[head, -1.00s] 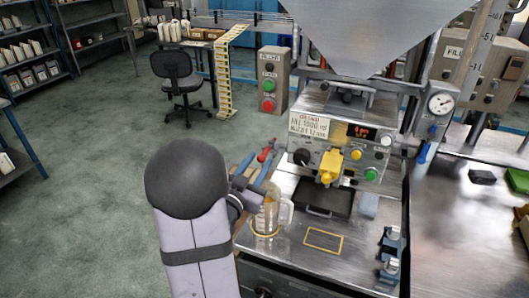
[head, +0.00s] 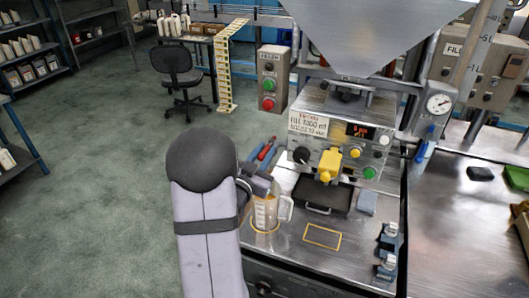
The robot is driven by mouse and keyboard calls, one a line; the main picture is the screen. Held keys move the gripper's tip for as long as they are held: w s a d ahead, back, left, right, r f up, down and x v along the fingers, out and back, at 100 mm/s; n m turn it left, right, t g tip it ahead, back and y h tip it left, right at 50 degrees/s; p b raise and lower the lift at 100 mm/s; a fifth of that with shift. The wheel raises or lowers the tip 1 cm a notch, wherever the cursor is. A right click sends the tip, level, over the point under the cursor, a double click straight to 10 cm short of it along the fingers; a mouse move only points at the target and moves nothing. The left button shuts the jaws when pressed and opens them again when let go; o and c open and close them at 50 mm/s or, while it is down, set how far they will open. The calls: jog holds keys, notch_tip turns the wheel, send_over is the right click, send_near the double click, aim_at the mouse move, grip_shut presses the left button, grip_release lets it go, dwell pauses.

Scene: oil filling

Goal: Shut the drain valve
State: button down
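No part is clearly labelled as the drain valve. A blue lever (head: 423,151) hangs below the round gauge on the filling machine's right side and points downward; I cannot tell whether it is that valve. A yellow nozzle block (head: 328,165) sits on the front of the machine, above a dark tray (head: 323,196).
The control panel (head: 318,146) has knobs and lit buttons. Tools with red and blue handles (head: 265,153) lie left of it. Blue clamp-like blocks (head: 389,240) stand at the bench's right front. A yellow outlined square (head: 322,237) on the steel top is empty.

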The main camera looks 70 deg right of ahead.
jog(key=shift+w+g, duration=0.15)
jog(key=shift+g, duration=0.15)
jog(key=shift+w+d+m+g+y+b, duration=0.6)
jog(key=shift+m+g+y, duration=0.6)
jog(key=shift+m+g, duration=0.85)
jog(key=shift+w+d+m+g+y+b, duration=0.25)
jog(key=shift+w+m+g+y, duration=0.9)
jog(key=shift+g, duration=1.4)
jog(key=shift+w+d+m+g+y+b, duration=0.4)
jog(key=shift+m+g+y, duration=0.85)
jog(key=shift+m+g, duration=1)
jog(key=shift+w+d+m+g+y+b, duration=0.2)
jog(key=shift+m+g+y+b, duration=0.15)
jog(key=shift+m+g+y, duration=0.45)
jog(key=c, duration=1.7)
grip_release()
jog(key=shift+n, duration=0.25)
jog(key=shift+c, duration=0.2)
jog(key=shift+r, duration=0.1)
